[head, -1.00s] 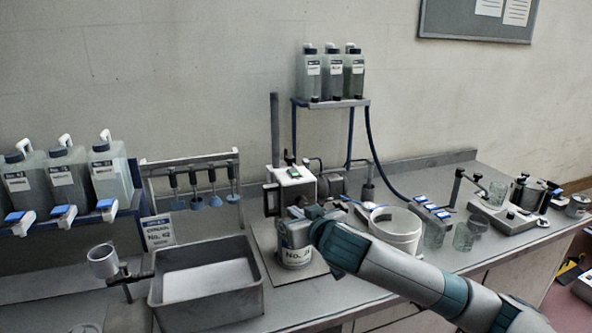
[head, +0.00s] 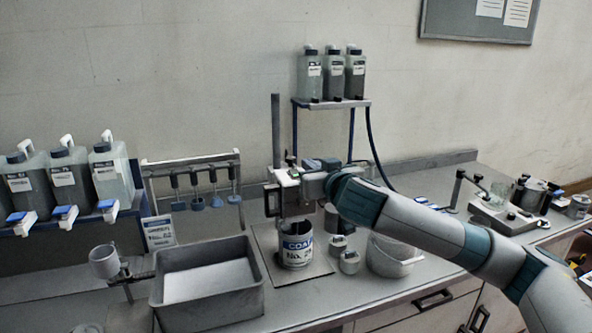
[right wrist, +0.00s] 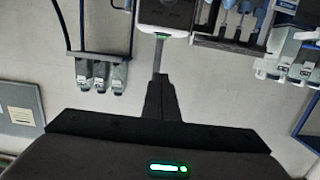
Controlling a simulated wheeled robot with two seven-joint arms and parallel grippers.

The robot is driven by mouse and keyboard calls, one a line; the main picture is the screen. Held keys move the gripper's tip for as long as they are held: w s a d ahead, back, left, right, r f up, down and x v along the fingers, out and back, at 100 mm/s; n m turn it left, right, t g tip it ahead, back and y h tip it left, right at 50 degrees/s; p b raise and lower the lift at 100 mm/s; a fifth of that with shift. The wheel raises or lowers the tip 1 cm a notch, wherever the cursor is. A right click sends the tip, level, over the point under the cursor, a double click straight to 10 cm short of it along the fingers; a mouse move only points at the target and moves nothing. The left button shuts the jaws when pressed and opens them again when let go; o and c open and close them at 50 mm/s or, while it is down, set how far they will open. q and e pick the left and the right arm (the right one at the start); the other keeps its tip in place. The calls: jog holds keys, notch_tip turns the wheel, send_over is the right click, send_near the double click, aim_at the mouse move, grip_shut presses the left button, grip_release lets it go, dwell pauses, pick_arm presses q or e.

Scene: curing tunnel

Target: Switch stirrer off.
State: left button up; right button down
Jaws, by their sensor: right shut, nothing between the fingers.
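A labelled can (head: 297,250) stands upright below the head. My right gripper (head: 312,184) is at head height, just right of the stirrer head, and partly covers it. It is shut and empty; its dark fingers show in the right wrist view (right wrist: 163,82). Contact cannot be told. My left gripper is out of view.
A white bucket (head: 388,262) and small jars (head: 349,262) stand below my right arm. A grey tray (head: 205,312) lies to the left. A rack of hanging stirring tools (head: 190,162) and a bottle shelf (head: 345,103) stand behind.

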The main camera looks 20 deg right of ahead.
jog(key=shift+w, duration=0.15)
jog(key=p, duration=0.4)
send_over(293, 176)
jog(key=shift+s+d+f, duration=0.4)
jog(key=shift+s+f, duration=0.05)
jog(key=shift+w+f+p, duration=0.2)
jog(key=shift+f+p, duration=0.5)
jog(key=shift+f, duration=0.45)
jog(key=shift+w+f, duration=0.1)
jog(key=shift+f, duration=0.95)
jog(key=shift+a+p, duration=0.25)
jog(key=shift+p, duration=0.1)
jog(key=shift+w+a, duration=0.1)
jog(key=shift+a, duration=0.05)
jog(key=shift+g, duration=0.3)
